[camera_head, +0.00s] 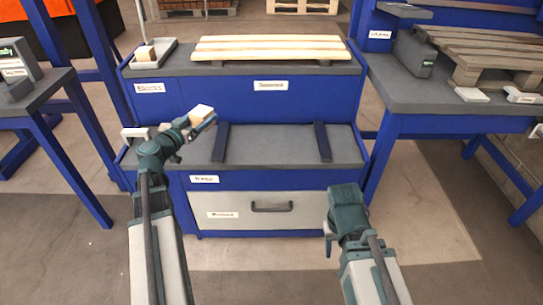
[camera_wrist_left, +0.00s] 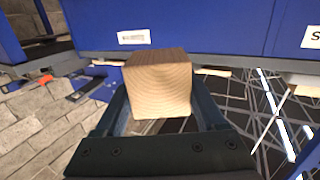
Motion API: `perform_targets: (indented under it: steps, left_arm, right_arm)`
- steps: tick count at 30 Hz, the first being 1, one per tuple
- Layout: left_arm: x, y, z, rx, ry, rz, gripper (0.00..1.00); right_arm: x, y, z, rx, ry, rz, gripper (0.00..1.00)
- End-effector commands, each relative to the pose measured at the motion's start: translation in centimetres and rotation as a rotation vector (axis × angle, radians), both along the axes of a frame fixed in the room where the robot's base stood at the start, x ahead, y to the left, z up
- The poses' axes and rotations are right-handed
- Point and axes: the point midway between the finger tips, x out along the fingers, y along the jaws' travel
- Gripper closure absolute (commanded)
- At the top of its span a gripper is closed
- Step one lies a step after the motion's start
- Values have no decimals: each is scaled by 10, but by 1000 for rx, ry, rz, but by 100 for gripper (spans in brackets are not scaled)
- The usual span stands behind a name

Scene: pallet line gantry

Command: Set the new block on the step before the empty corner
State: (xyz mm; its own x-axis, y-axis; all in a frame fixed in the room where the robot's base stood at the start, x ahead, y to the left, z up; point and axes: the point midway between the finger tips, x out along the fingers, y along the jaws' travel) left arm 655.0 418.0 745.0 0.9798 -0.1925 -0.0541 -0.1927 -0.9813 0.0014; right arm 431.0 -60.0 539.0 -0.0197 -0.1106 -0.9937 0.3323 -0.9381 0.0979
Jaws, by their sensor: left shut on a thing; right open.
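My left gripper (camera_head: 206,120) is shut on a pale wooden block (camera_head: 201,112) and holds it over the left part of the grey step (camera_head: 270,145). The left wrist view shows the block (camera_wrist_left: 158,85) between the two fingers, its end grain facing the camera. Whether the block touches anything below cannot be told. My right gripper (camera_head: 329,243) hangs low in front of the bench's drawer, away from the block; its fingers barely show. Another wooden block (camera_head: 145,53) sits in the grey tray (camera_head: 158,49) labelled "Blocks", on the upper shelf at left.
Pale boards (camera_head: 265,48) lie on the upper shelf. Two dark rails (camera_head: 220,142) and (camera_head: 322,142) stand on the step, with bare surface between them. A whitish piece (camera_head: 134,132) is at the step's left end. Side tables stand left and right; the right one bears a pallet (camera_head: 480,48).

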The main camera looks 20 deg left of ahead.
Motion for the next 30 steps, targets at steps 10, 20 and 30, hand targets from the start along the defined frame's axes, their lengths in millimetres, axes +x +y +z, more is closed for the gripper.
perform_targets:
  steps: [10, 20, 30]
  left_arm:
    - [5, -19, -88, 0, -3, 65, 86]
    - [7, -22, -97, 1, -4, 83, 86]
    - [53, -65, -104, 0, -4, 76, 86]
  right_arm:
    - [0, 0, -88, -1, -1, 2, 50]
    - [0, 0, -98, -1, -1, 2, 50]
    - [0, 0, -105, -1, -1, 0, 50]
